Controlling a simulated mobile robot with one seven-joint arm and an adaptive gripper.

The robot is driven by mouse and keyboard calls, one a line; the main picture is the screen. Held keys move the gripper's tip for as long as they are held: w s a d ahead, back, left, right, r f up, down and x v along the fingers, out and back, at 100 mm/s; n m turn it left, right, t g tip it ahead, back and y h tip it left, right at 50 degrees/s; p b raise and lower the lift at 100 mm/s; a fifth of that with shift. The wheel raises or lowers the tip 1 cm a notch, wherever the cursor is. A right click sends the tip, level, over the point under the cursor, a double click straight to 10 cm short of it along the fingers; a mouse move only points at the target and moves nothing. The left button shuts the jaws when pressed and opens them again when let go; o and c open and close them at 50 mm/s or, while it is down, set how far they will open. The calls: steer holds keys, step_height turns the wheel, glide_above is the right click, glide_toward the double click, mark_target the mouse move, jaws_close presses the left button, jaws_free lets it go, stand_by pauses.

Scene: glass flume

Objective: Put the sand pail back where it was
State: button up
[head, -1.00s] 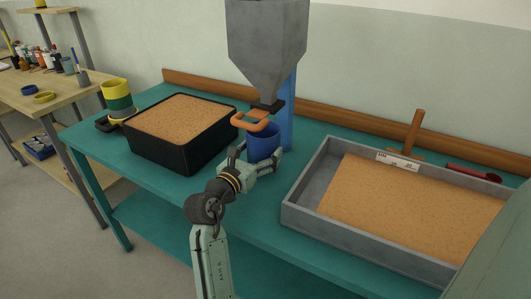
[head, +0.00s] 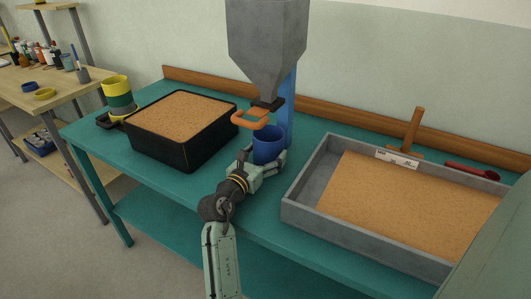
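The sand pail appears to be the blue pail (head: 269,146). It is upright at the middle of the teal bench, below and slightly in front of the hopper's outlet. My gripper (head: 266,160) reaches it from the front, with one finger on each side, and looks shut on it. The gripper hides the pail's lower part, so I cannot tell whether its bottom touches the bench. Its contents are not clear. The grey hopper (head: 267,45) hangs above, with an orange handle (head: 250,119) at its outlet.
A grey sand tray (head: 345,232) fills the right. A blue post (head: 290,105) stands close behind the pail.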

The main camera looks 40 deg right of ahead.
steer(key=o, duration=0.4)
steer(key=shift+r, duration=0.1)
steer(key=shift+a+r, duration=0.1)
steer(key=b+v, duration=0.2)
steer(key=v, duration=0.9)
steer(key=shift+s+a+b, duration=0.2)
steer(key=shift+a+b, duration=0.1)
steer(key=shift+a, duration=0.05)
